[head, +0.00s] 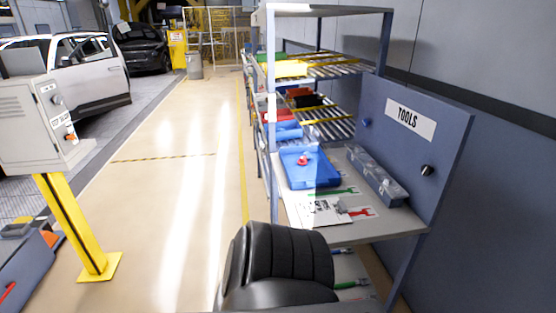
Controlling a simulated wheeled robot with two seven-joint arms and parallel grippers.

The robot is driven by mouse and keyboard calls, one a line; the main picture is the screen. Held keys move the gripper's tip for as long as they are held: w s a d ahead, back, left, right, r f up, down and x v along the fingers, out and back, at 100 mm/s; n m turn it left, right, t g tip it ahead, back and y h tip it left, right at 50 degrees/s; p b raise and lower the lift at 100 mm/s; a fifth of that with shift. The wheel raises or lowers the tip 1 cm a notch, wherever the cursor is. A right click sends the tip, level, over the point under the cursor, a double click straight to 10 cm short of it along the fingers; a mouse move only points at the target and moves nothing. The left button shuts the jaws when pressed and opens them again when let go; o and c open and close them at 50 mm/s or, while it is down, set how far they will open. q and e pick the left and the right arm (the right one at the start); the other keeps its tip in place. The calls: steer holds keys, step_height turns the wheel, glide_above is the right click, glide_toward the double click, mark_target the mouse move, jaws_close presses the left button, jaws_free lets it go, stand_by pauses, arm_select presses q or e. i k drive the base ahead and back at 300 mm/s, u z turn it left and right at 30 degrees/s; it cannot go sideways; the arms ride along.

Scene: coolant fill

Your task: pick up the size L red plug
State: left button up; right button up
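A small red plug (303,161) sits in a blue tray (321,183) on the tool shelf, right of the picture's middle. The plug looks upright, with a paler spot near its top. It is too small in view for me to read a size on it. No second plug can be made out in the tray. Neither of my grippers shows in the head view.
The shelf (390,225) also holds a grey-blue toolbox (375,176), a white printed sheet (322,212) and red and green tool shapes. A TOOLS panel (447,150) closes its right side. Bins fill the racks behind. The floor aisle (170,215) to the left is clear.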

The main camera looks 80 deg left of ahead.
mark_target(301, 161)
steer(key=u, duration=1)
steer(key=i, duration=0.95)
steer(key=u, duration=0.95)
